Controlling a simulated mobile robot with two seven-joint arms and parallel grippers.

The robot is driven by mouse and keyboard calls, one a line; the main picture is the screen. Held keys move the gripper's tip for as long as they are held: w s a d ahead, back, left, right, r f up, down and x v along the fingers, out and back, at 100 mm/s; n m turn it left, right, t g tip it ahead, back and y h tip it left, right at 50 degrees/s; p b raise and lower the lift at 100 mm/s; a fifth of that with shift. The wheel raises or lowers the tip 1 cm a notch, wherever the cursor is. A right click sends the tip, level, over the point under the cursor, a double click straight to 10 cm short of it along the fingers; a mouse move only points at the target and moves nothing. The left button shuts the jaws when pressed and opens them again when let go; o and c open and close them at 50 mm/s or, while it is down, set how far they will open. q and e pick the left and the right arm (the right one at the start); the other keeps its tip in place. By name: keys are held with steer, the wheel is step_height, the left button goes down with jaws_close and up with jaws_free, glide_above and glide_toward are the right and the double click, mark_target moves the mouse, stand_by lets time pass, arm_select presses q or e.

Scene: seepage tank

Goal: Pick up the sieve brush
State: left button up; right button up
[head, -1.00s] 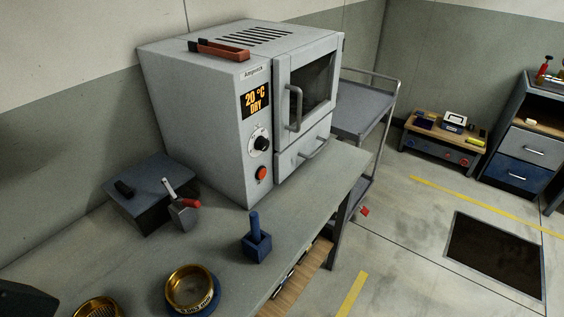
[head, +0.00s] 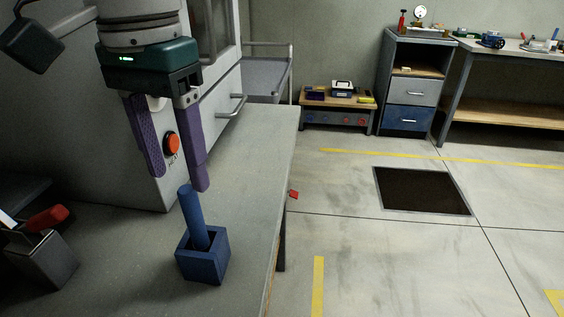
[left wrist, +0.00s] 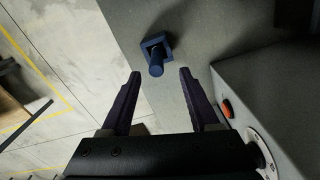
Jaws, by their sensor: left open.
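The sieve brush (head: 193,212) shows as a blue round handle standing, slightly tilted, in a blue square holder (head: 203,262) on the bench. Its lower end is hidden inside the holder. My left gripper (head: 177,180) is open and empty, its purple fingers pointing down just above the handle in the head view. In the left wrist view, the brush handle (left wrist: 155,67) shows between and just beyond the fingertips (left wrist: 160,76), with the holder (left wrist: 158,44) around its base. I see no contact. My right gripper is not in view.
The oven (head: 150,184) with its red button stands close behind my left gripper. A grey holder (head: 43,262) with a red-handled tool is at the left. The bench (head: 262,160) is bare right of the brush, up to its edge. A trolley (head: 268,76) stands beyond.

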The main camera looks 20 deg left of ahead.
mark_target(193, 214)
arm_select(q)
steer(key=f, duration=0.5)
steer(key=f+b, duration=0.1)
steer(key=f, duration=0.2)
steer(key=shift+d, duration=0.3)
jaws_close()
stand_by(0.3)
